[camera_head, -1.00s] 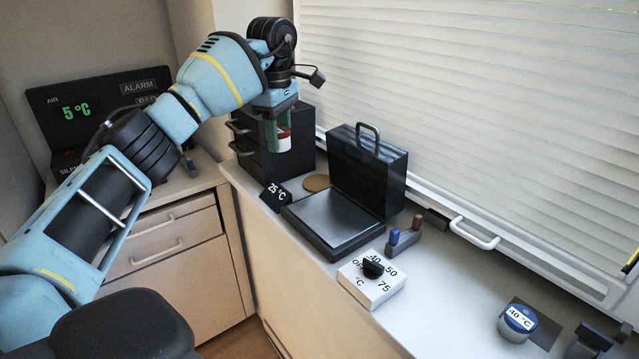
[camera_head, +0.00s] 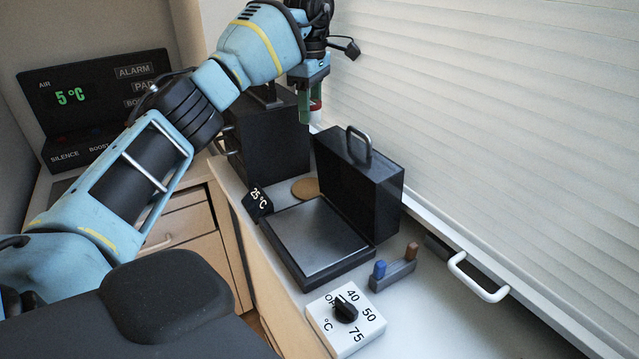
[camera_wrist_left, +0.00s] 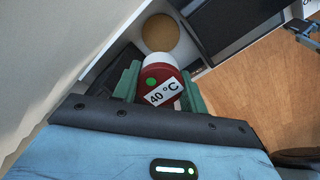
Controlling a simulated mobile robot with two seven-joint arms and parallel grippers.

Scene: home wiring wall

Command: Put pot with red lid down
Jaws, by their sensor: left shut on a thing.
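My left gripper (camera_head: 309,108) is shut on the pot with the red lid (camera_head: 316,103), which shows mostly hidden behind the green fingers in the head view. In the left wrist view the gripper (camera_wrist_left: 158,90) has its green fingers on both sides of the pot (camera_wrist_left: 157,78). The red lid faces this camera, with a "40 °C" label and a green dot. The pot is held above the counter, near the dark drawer box. A round cork mat (camera_head: 305,189) lies on the counter; it also shows beyond the pot in the wrist view (camera_wrist_left: 160,33).
An open black case (camera_head: 360,185) with a flat metal plate (camera_head: 318,238) stands beside the mat, with a "25 °C" sign (camera_head: 258,202) nearby. A dark drawer box (camera_head: 272,140) stands behind. A dial box (camera_head: 346,318) and a small peg holder (camera_head: 393,272) are nearer.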

